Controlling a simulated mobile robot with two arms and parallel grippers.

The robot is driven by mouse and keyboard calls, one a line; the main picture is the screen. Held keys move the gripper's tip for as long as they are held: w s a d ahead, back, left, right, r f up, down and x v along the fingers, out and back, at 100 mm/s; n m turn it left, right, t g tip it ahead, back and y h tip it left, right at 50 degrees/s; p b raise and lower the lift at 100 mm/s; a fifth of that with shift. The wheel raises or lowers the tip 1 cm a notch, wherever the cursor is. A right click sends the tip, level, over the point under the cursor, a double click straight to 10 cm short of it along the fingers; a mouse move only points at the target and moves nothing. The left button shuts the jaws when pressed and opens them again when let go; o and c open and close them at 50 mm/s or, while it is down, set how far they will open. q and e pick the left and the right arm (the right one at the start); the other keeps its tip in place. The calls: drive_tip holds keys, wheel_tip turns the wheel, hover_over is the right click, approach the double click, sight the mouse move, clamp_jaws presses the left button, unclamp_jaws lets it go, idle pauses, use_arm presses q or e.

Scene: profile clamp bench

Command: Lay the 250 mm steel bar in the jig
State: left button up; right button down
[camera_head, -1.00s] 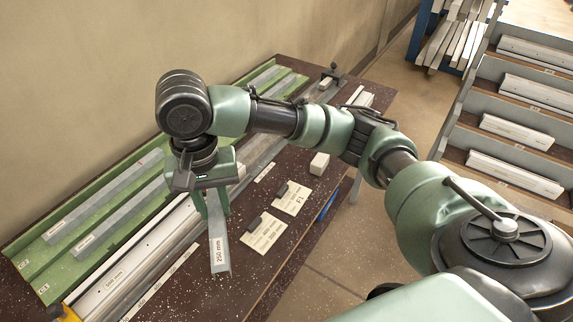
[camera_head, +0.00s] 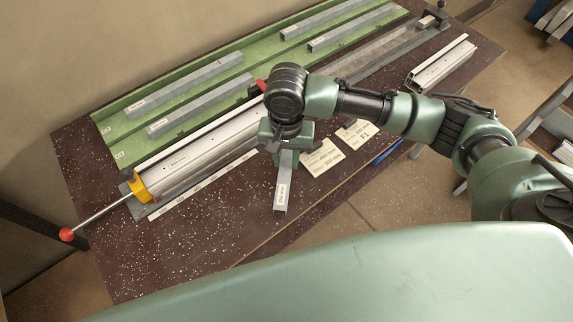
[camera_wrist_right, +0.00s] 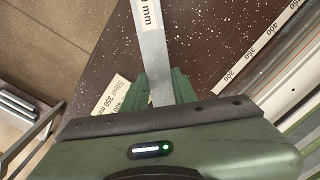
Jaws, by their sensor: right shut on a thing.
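My right gripper (camera_wrist_right: 162,90) is shut on a grey steel bar (camera_head: 284,182). The bar's label partly shows in the right wrist view (camera_wrist_right: 150,30), ending in "mm". In the head view the bar sticks out from under the wrist towards the front edge of the bench; its other end is hidden by the arm. The jig (camera_head: 200,150), a long pale profile with a scale strip (camera_head: 205,183) along its front, lies to the left of the gripper. A yellow clamp part (camera_head: 139,187) with a red-knobbed rod sits at its near end. My left gripper is not in view.
A green tray (camera_head: 125,135) with several grey bars lies behind the jig. White cards (camera_head: 322,157) and a blue pen (camera_head: 388,151) lie right of the gripper. A pale profile (camera_head: 442,64) lies at the right. The front left of the dark bench (camera_head: 160,250) is clear.

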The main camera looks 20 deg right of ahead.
sight(286, 162)
drive_tip(key=shift+f, duration=2)
drive_tip(key=shift+f, duration=0.1)
drive_tip(key=c, duration=1.1)
unclamp_jaws()
